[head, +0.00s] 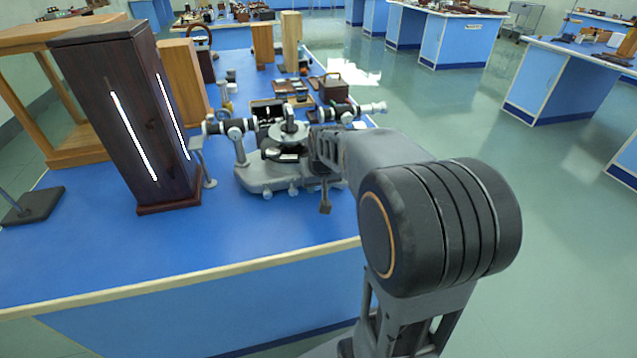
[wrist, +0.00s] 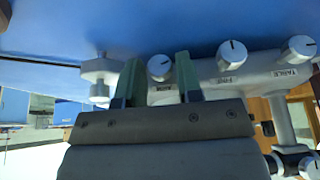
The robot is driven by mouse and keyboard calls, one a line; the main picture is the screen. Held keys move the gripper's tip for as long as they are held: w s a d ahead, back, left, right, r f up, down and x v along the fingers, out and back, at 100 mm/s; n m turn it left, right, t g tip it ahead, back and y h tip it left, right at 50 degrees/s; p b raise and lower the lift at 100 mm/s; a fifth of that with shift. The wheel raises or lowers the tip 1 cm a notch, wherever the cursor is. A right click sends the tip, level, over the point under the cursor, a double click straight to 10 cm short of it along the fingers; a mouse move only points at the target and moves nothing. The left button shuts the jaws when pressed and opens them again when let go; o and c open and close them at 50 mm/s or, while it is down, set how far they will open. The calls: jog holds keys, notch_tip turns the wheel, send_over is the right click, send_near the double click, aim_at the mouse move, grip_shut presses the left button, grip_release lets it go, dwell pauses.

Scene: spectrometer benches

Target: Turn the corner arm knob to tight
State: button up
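The grey spectrometer (head: 262,178) stands on the blue bench, partly hidden by my arm in the head view. The wrist view shows a row of round silver knobs with dark pointer lines on its base. The knob labelled ARM (wrist: 160,67) is between the fingertips of my gripper (wrist: 158,66). The fingers are apart, one on each side of this knob, with narrow gaps visible. The knobs labelled FINE (wrist: 232,52) and TABLE (wrist: 299,47) are to the right, outside the fingers. In the head view my arm hides most of the gripper.
A grey levelling foot or screw (wrist: 98,72) is close left of the fingers. A tall dark lamp box (head: 118,125) with glowing slits stands left of the spectrometer. Wooden blocks and small instruments are behind. The bench front (head: 180,270) is clear.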

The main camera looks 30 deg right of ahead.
jog(key=c, duration=0.6)
jog(key=shift+o, duration=0.2)
jog(key=shift+s+d+f+y+b, duration=0.15)
jog(key=shift+y+b, duration=0.1)
jog(key=shift+y, duration=0.3)
jog(key=shift+w+d+f+y+b, duration=0.1)
jog(key=shift+y+b, duration=0.15)
jog(key=shift+y, duration=0.3)
jog(key=shift+r+m+y, duration=0.2)
jog(key=shift+m+y, duration=0.1)
jog(key=o, duration=0.9)
jog(key=shift+r, duration=0.1)
jog(key=v, duration=0.4)
jog(key=p+v, duration=0.1)
jog(key=v, duration=0.4)
jog(key=p+v, duration=0.1)
jog(key=v, duration=0.3)
jog(key=shift+s+r, duration=0.15)
jog(key=shift+s, duration=0.25)
